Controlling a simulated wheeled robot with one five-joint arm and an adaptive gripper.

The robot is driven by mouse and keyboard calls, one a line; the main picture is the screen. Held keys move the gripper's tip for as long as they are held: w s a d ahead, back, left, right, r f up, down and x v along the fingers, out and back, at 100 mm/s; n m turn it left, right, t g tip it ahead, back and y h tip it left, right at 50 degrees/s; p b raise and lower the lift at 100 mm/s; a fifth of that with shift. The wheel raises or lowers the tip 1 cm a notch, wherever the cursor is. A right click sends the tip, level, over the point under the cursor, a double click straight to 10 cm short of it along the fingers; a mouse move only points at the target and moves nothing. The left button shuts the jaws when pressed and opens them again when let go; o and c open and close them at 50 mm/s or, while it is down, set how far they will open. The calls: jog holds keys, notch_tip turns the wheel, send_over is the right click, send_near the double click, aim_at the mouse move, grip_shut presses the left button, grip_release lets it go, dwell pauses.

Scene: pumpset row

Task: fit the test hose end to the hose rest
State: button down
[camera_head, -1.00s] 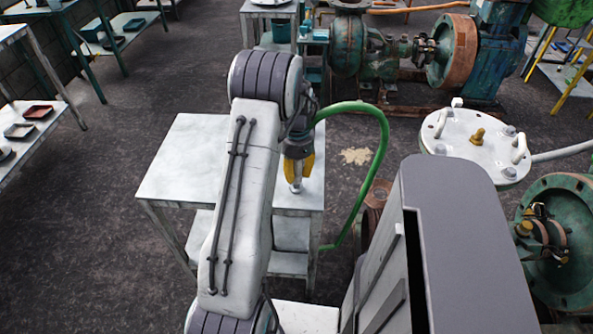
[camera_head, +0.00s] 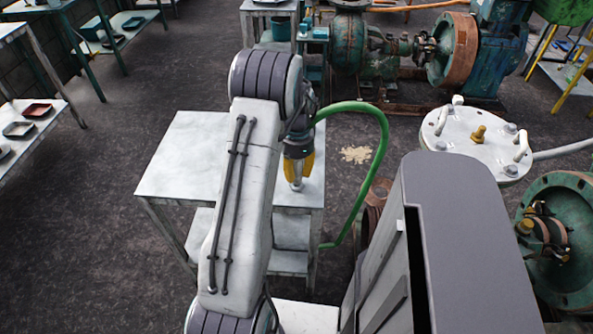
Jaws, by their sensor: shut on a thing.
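My gripper (camera_head: 298,170), with yellow fingers, points down over the right part of a white table. It is shut on the test hose end, whose pale metal tip (camera_head: 297,187) shows just below the fingers. The green test hose (camera_head: 384,150) arcs out from behind the gripper to the right and drops beside the table. I cannot tell whether the tip touches anything. I cannot make out the hose rest; my arm covers part of the table.
The white table (camera_head: 185,165) has a bare left part and a lower shelf. A round white lid (camera_head: 470,150) with handles and a brass fitting is at the right. Green pumps (camera_head: 380,55) stand behind. Shelves with trays line the left. Open floor lies between.

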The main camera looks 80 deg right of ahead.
jog(key=shift+f+b, duration=0.6)
jog(key=shift+f, duration=0.35)
jog(key=c, duration=0.9)
grip_release()
jog(key=shift+r, duration=0.1)
jog(key=shift+r+p, duration=1.15)
jog(key=shift+r, duration=0.35)
jog(key=shift+d+r, duration=0.1)
